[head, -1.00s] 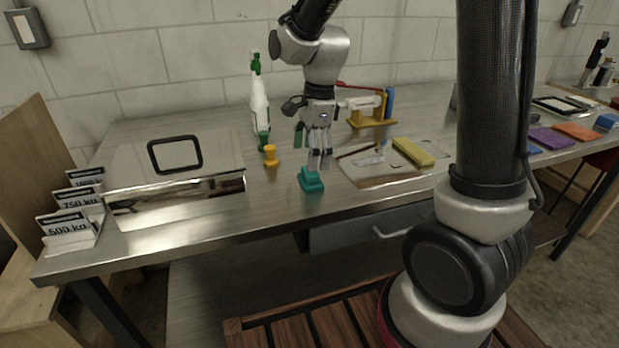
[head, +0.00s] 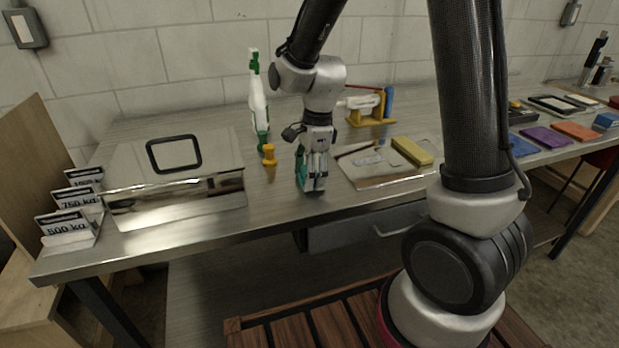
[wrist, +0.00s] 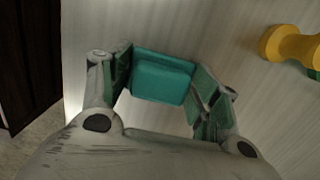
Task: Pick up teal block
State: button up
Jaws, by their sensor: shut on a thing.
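The teal block (wrist: 162,78) sits between the two fingers of my gripper (wrist: 163,83) in the wrist view. The fingers are shut on it from its left and right sides. In the head view my gripper (head: 311,184) is low over the front part of the metal table, pointing down. The block is mostly hidden there behind the fingers. I cannot tell whether the block still touches the table.
A shiny metal box (head: 178,200) is to the left.

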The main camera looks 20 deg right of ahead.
notch_tip(320, 180, up, 10)
jog(key=shift+r, duration=0.1)
dwell(0.5)
